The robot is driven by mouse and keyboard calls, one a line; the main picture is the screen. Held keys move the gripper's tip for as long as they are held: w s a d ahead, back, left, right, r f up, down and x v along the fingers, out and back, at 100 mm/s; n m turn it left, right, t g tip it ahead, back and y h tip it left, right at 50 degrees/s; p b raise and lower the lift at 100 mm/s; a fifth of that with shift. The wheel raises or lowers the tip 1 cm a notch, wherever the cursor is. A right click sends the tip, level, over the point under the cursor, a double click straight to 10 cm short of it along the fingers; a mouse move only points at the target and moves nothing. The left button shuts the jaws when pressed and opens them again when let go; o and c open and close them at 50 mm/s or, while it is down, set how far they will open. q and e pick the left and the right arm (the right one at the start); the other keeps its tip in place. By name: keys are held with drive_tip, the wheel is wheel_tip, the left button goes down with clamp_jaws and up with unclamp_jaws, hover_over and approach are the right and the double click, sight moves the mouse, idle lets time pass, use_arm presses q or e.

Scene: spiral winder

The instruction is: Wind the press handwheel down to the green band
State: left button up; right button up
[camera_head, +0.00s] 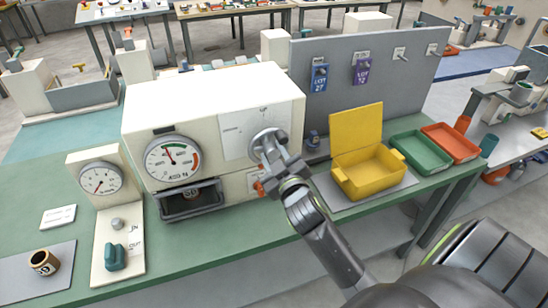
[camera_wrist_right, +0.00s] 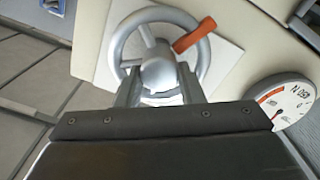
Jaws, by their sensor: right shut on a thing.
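The press (camera_head: 215,100) is a cream box with a round gauge (camera_head: 173,160) on its front. Its needle points up and slightly left; a green band is near the top and an orange-red band on the right. The grey handwheel (camera_head: 262,138) is on the front, right of the gauge. In the wrist view the handwheel (camera_wrist_right: 118,40) shows an orange piece (camera_wrist_right: 194,36) at its rim. My right gripper (camera_head: 275,158) is shut on the handwheel, its fingers (camera_wrist_right: 160,88) either side of the hub. It hides part of the wheel. My left gripper is out of view.
A small gauge (camera_head: 100,179) and a teal knob (camera_head: 115,257) stand left of the press. A dark tray (camera_head: 190,212) is below the press gauge. A brown cup (camera_head: 43,263) is front left. A yellow box (camera_head: 368,172), green tray (camera_head: 421,152) and red tray (camera_head: 451,143) are right.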

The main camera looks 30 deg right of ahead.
drive_tip(key=shift+m, duration=0.6)
drive_tip(key=o, duration=1)
drive_tip(key=shift+s+a+f+b, duration=0.15)
drive_tip(key=shift+s+b, duration=0.15)
drive_tip(key=shift+s, duration=0.3)
drive_tip(key=shift+b+v, duration=0.85)
drive_tip(key=shift+v, duration=7.25)
